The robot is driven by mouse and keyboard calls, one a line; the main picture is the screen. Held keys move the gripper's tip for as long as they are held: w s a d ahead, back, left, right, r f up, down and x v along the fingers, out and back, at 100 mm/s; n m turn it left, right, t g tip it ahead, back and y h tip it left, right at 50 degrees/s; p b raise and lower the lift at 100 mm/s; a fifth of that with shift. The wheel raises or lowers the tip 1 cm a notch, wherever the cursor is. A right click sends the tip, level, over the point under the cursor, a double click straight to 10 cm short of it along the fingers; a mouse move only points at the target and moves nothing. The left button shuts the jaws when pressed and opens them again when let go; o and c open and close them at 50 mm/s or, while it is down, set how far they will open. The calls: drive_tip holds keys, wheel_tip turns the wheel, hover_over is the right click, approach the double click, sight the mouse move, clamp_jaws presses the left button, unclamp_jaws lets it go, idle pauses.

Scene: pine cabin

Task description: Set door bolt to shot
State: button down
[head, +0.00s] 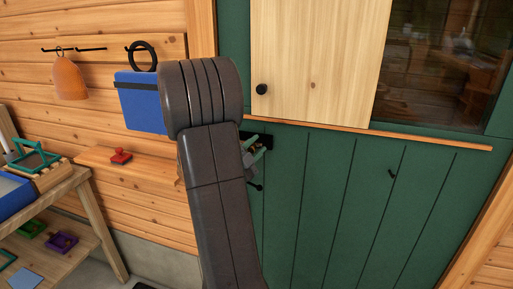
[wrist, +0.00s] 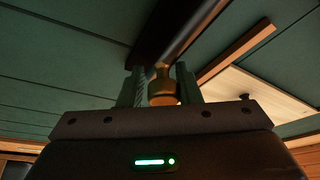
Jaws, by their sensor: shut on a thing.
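The green plank door (head: 330,190) fills the right of the head view. The door bolt's black plate (head: 262,136) is on its left side, partly hidden behind my arm. In the wrist view the bolt shows as a dark bar (wrist: 178,38) with a brass-coloured knob (wrist: 162,90) on it. My gripper (wrist: 160,82) has one finger on each side of the knob and is shut on it. In the head view my gripper (head: 256,151) is at the bolt, mostly covered by my arm. I cannot tell how far the bolt is slid.
A pale wood panel (head: 315,60) with a black knob and a thin wooden ledge (head: 400,135) sit above the bolt. A wall shelf (head: 135,165) bears a red object (head: 121,156). A workbench (head: 75,182) stands at far left.

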drive_tip(key=a, duration=0.2)
drive_tip(key=w+a+b, duration=0.1)
drive_tip(key=a, duration=0.1)
drive_tip(key=shift+w+a+r, duration=0.15)
drive_tip(key=shift+w, duration=0.05)
drive_tip(key=shift+r, duration=0.15)
drive_tip(key=c, duration=1.2)
unclamp_jaws()
drive_tip(key=shift+a, duration=0.1)
drive_tip(key=shift+o, duration=0.2)
drive_tip(key=shift+a, duration=0.1)
